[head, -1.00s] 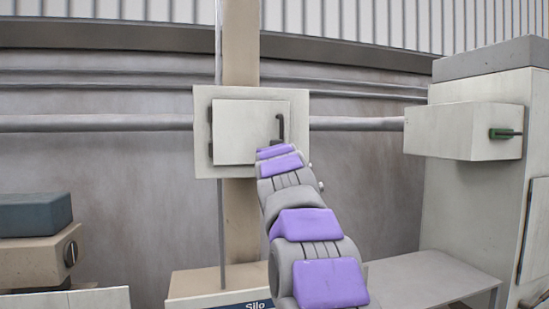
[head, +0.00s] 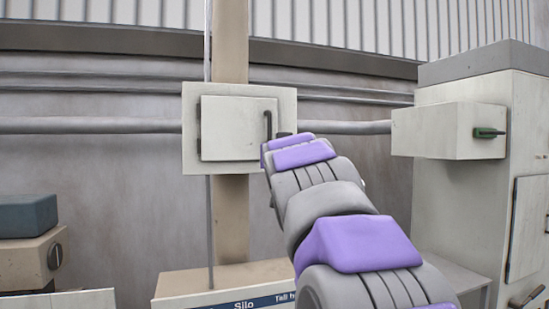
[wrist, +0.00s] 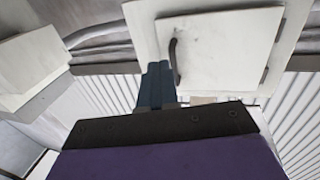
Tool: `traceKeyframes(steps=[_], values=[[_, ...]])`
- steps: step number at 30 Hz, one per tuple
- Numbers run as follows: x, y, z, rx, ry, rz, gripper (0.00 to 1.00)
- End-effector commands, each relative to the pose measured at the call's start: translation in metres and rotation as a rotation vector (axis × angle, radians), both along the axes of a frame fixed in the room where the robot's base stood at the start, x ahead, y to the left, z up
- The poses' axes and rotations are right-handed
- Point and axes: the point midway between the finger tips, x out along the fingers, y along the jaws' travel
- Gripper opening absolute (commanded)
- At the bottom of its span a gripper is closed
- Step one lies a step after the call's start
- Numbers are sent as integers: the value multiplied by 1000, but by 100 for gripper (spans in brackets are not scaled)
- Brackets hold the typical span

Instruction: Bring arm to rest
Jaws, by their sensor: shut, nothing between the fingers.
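My arm, grey with purple pads, reaches up from the lower right of the head view towards a white wall box with a closed door (head: 232,125). My gripper shows in the wrist view (wrist: 157,72) as dark blue fingers pressed together with nothing between them. Its tips are beside the door's dark curved handle (wrist: 174,60); I cannot tell whether they touch it. The handle also shows in the head view (head: 268,122). In the head view the gripper is mostly hidden behind my wrist.
A tall grey-white cabinet (head: 455,190) stands at right, with a protruding box (head: 447,131) bearing a green handle (head: 488,133). A beige Silo unit (head: 190,284) is below the wall box. A tan block with a dark top (head: 25,258) is at left. Pipes run along the wall.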

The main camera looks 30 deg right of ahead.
Motion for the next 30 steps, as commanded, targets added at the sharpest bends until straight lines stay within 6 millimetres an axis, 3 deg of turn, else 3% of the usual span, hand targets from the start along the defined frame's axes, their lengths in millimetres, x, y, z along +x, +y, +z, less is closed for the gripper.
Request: traceKeyframes(steps=[9,11,13,17,23,30], values=[[-5,3,-3,2,5,2,0],[-4,6,-13,10,22,7,0],[-2,13,-37,29,64,21,0],[-1,37,-112,86,204,57,0],[-21,84,-242,175,461,124,0],[-76,141,-390,263,778,200,0]])
